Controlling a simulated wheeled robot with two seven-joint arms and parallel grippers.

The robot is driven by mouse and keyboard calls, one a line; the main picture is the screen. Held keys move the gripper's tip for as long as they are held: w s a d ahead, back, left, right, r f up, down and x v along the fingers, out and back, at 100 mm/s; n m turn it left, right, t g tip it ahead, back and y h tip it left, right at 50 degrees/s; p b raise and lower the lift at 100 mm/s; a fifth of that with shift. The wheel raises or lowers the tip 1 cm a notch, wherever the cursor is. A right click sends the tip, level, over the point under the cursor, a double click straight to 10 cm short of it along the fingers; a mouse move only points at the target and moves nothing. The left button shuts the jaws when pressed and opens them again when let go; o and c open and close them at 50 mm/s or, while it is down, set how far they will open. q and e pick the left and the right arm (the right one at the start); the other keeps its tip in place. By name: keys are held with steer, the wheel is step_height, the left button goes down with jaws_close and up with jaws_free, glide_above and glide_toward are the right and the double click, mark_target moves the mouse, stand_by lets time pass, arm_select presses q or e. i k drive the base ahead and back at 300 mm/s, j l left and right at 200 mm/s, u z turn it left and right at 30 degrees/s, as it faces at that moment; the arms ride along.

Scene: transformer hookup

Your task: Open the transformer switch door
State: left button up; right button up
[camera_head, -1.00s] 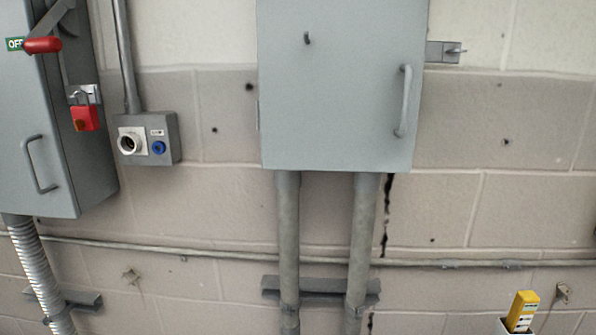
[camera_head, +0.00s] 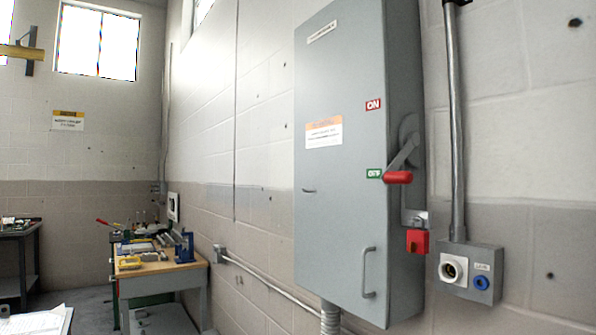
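A tall grey switch box (camera_head: 335,235) hangs on the wall right of centre. Its front door is shut and has a grey pull handle (camera_head: 369,272) at the lower right. On its right side is a lever with a red grip (camera_head: 397,177), which sits level with the green OFF label (camera_head: 374,173). A red ON label (camera_head: 373,104) is higher up. A red padlock (camera_head: 417,241) hangs at a bracket below the lever. Neither of my grippers shows.
A small outlet box (camera_head: 470,272) with a white socket and a blue knob is right of the switch box. A wooden-topped workbench (camera_head: 150,268) with tools stands at the back left. A dark table (camera_head: 22,238) is at the far left.

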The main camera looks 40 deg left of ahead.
mark_target(341, 203)
steer(key=u, duration=1.05)
